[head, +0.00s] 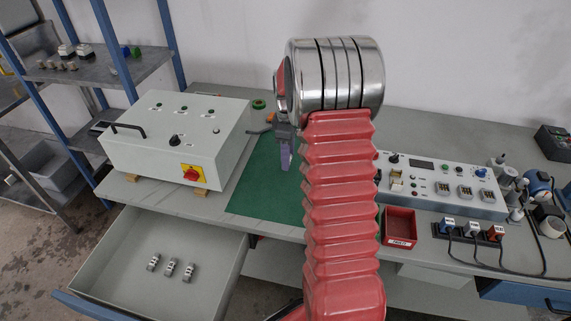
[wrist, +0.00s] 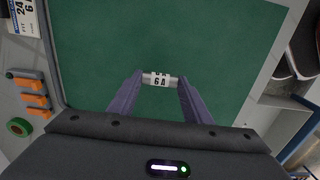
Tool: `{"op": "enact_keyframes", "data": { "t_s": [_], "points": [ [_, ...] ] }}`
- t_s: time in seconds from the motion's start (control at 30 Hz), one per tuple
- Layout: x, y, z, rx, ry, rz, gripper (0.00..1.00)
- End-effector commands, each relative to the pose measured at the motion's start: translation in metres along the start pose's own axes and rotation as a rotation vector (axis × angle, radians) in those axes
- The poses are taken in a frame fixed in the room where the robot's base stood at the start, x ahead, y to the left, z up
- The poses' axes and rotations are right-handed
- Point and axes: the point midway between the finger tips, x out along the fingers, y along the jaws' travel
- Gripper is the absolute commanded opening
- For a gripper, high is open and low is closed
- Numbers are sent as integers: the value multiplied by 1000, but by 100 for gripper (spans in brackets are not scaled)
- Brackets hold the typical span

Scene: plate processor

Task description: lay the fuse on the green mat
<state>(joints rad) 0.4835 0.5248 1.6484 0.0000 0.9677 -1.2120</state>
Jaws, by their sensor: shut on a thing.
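My gripper (wrist: 160,88) is shut on a small fuse (wrist: 159,79), with one purple finger at each end of it. The fuse is a short cylinder with a white band marked 6 A and metal ends. The green mat (head: 262,188) lies on the workbench and fills most of the wrist view (wrist: 225,45) behind the fuse. In the head view my gripper (head: 286,160) points down over the mat, and my arm hides the mat's right part and the fuse. I cannot tell how high the fuse is above the mat.
A pale control box (head: 178,130) stands left of the mat. An open drawer (head: 120,245) below holds three small parts. A red bin (head: 400,228) and an instrument panel (head: 440,185) are to the right. Green tape (head: 258,104) lies behind. The mat around the fuse is clear.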

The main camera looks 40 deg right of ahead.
Motion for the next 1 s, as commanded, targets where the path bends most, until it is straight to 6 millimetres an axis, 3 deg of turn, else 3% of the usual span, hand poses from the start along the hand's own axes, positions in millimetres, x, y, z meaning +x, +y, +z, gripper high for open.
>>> {"op": "enact_keyframes", "data": {
  "t_s": [0.27, 0.67, 0.7, 0.93, 1.0],
  "points": [
    [32, 0, 1, 1, -1, -2, 23],
    [36, 0, 1, 2, -1, -2, 23],
    [36, 0, 1, 2, 0, -1, 47],
    [35, 0, 1, 2, 0, -1, 63],
    [35, 0, 1, 2, 0, -1, 63]
  ]
}}
